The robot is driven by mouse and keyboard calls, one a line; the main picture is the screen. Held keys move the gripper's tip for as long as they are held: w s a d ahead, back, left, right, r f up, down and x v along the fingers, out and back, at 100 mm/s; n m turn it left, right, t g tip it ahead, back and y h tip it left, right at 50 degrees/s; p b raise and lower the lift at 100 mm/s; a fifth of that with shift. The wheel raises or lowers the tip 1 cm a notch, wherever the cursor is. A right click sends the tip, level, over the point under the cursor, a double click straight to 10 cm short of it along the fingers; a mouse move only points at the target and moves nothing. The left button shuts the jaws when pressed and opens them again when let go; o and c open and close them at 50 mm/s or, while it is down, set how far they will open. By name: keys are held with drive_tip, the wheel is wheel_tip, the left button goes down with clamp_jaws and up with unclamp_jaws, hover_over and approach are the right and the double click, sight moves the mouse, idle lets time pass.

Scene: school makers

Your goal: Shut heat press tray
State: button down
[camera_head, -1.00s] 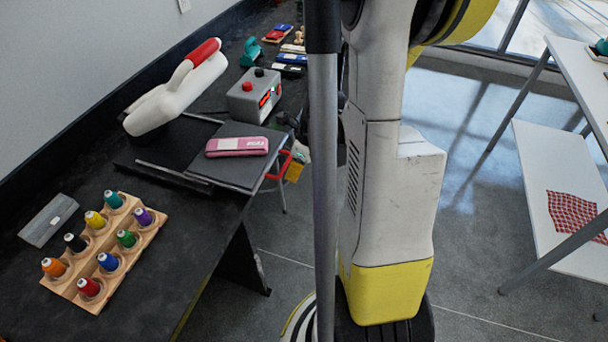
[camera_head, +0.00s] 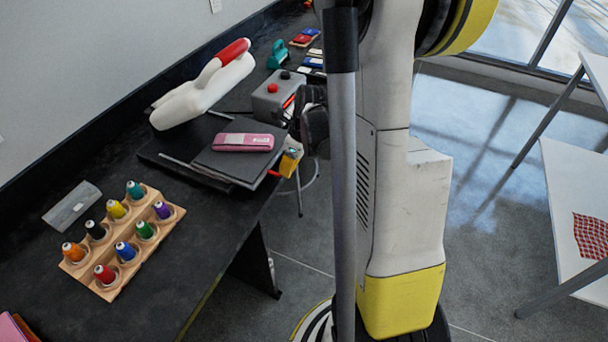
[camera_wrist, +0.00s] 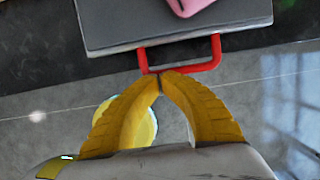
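The heat press (camera_head: 205,95), white with a red-ended handle, stands on the dark counter with its upper part raised. Its dark tray (camera_head: 225,168) sticks out partway toward the counter's front edge and carries a pink case (camera_head: 243,142). A red U-shaped handle (camera_wrist: 183,69) is on the tray's front edge. My gripper (camera_head: 290,160) is at this handle. In the wrist view, its yellow fingertips (camera_wrist: 160,77) meet at the handle's front bar, left of its middle. They look shut and against the bar; exact contact is unclear.
A grey control box (camera_head: 278,98) stands behind the tray. A white table (camera_head: 570,190) is at the right, with open floor between.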

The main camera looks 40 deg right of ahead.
sight(262, 160)
drive_tip(key=w+a, duration=0.1)
drive_tip(key=w, duration=0.1)
drive_tip(key=w+a, duration=0.1)
drive_tip(key=w, duration=0.2)
drive_tip(key=w+a, duration=0.1)
drive_tip(key=w, duration=0.2)
drive_tip(key=shift+a, duration=0.15)
drive_tip(key=shift+s, duration=0.1)
